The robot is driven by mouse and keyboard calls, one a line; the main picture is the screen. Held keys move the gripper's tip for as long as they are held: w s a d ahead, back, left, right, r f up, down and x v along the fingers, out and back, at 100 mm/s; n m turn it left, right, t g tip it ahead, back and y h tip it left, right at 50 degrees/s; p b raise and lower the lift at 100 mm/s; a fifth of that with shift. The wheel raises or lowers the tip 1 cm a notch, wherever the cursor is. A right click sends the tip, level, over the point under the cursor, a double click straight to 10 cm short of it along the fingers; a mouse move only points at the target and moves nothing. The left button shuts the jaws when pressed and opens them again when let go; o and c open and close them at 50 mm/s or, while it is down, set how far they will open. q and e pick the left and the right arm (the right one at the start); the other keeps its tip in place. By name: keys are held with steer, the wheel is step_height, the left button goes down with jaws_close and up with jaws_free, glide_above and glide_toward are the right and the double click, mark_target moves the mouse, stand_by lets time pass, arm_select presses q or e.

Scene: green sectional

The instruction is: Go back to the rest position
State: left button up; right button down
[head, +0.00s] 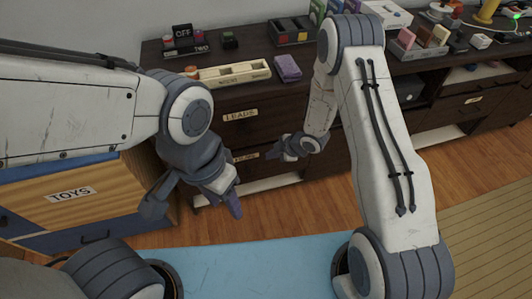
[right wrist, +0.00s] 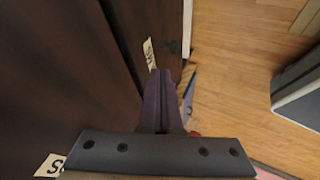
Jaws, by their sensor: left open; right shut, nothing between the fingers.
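My left gripper (head: 193,203) hangs in front of the toy chest and the dark cabinet in the head view. Its fingers point down and are spread apart, with nothing between them. My right gripper (head: 284,150) is at the end of the right arm, close to the front of the dark cabinet, below its top. In the right wrist view its dark purple fingers (right wrist: 162,100) are together, with nothing held. Whether the right gripper touches the cabinet front cannot be told.
The dark cabinet (head: 270,98) carries a wooden tray (head: 228,74), a purple block (head: 287,68) and other small items. A wooden chest labelled TOYS (head: 110,185) stands at left. Wooden floor (head: 280,207) lies open between the cabinet and my base.

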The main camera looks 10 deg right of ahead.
steer(key=v, duration=0.5)
steer(key=shift+s+d+r+p, duration=0.1)
steer(key=shift+s+d+p, duration=0.05)
steer(key=shift+d+p, duration=0.25)
steer(key=shift+a, duration=0.1)
steer(key=s+a+r+m+h, duration=0.1)
steer(key=s+r+m+h, duration=0.15)
steer(key=r, duration=0.45)
steer(key=s+a+r+m+h, duration=0.1)
steer(key=a+r+m+h, duration=0.15)
steer(key=r, duration=0.45)
steer(key=s+a+r+m+g, duration=0.1)
steer(key=s+r+m+g, duration=0.15)
steer(key=s+r, duration=0.65)
steer(key=s+a+r+m+g, duration=0.15)
steer(key=s+m, duration=0.25)
steer(key=s, duration=1)
step_height(320, 180, up, 21)
steer(key=s+p, duration=0.1)
steer(key=p, duration=1.8)
steer(key=shift+d+f+g+y+p, duration=0.2)
steer(key=shift+d+g+y+p, duration=0.1)
steer(key=shift+d+g+p, duration=0.1)
